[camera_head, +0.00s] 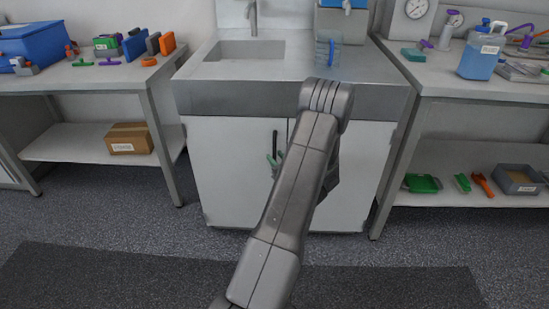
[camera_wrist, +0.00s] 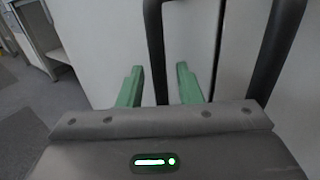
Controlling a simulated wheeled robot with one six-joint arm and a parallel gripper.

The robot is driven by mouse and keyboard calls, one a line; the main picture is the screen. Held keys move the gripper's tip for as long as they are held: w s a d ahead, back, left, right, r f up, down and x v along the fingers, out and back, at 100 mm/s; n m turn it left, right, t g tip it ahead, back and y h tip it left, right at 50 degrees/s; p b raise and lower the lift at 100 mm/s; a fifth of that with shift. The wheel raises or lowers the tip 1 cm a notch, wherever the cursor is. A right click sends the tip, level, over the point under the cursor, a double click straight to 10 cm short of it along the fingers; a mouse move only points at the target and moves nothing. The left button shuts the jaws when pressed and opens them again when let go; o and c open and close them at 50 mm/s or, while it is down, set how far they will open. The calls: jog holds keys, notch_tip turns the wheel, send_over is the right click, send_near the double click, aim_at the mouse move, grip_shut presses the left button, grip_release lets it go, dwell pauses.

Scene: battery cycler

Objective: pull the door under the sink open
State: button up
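The sink cabinet has two pale doors, the left door (camera_head: 228,160) and the right door (camera_head: 362,165), the latter partly hidden by my arm. Both look shut. A dark upright bar handle (camera_head: 275,140) is on the left door near the middle seam. In the wrist view this handle (camera_wrist: 155,45) stands between the two green fingers of my gripper (camera_wrist: 160,68), with a gap on each side. My gripper is open around the handle. The right door's handle (camera_wrist: 278,45) is to the right of the fingers.
The sink (camera_head: 245,52) with its tap is above the doors. Benches with a low shelf stand on both sides; the left shelf holds a cardboard box (camera_head: 129,138), the right several tools and a grey bin (camera_head: 517,180). The floor in front of the left door looks clear.

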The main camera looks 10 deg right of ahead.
jog(key=shift+x, duration=0.8)
grip_shut()
